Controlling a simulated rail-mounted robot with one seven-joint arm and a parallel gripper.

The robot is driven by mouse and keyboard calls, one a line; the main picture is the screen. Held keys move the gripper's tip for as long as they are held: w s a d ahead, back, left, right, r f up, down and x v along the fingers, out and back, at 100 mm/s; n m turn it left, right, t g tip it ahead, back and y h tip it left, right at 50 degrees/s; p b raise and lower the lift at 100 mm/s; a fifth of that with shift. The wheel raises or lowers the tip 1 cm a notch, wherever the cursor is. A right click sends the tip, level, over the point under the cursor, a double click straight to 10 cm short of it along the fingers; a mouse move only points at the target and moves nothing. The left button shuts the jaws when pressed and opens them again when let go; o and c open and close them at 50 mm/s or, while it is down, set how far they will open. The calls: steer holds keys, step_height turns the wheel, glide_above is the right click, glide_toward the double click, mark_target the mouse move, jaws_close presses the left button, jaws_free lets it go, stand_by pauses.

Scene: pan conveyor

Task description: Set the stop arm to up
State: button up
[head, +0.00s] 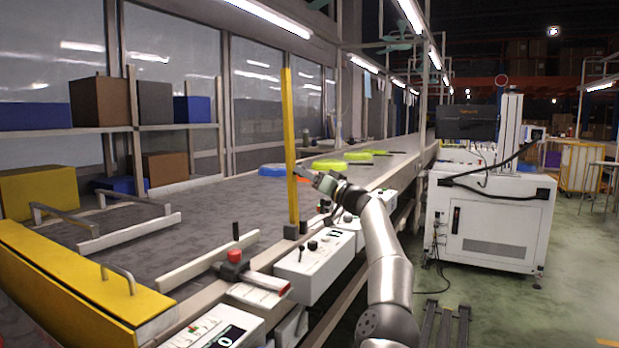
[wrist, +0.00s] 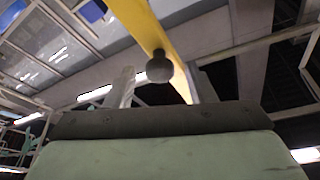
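The stop arm is a long yellow bar (head: 290,150) that stands upright from a dark base at the conveyor's near edge in the head view. It also crosses the top of the wrist view as a yellow bar (wrist: 145,22), with a dark round knob (wrist: 160,67) on it. My gripper (head: 312,178) is just right of the bar, around its lower half. In the wrist view my gripper (wrist: 162,88) has its two fingers apart, with the knob showing in the gap. I cannot tell whether a finger touches the knob or bar.
A white control box (head: 316,264) with dark knobs sits below the bar. A red push button (head: 235,256) is to its left. Yellow-green pans (head: 329,164) and a blue one (head: 272,170) lie on the conveyor behind. A white machine cabinet (head: 490,225) stands at right.

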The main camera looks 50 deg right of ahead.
steer(key=a+b+v, duration=0.1)
steer(key=b+v, duration=0.2)
steer(key=v, duration=1.4)
steer(key=shift+s+d+b, duration=0.25)
steer(key=shift+d+b, duration=0.05)
steer(key=shift+d, duration=0.2)
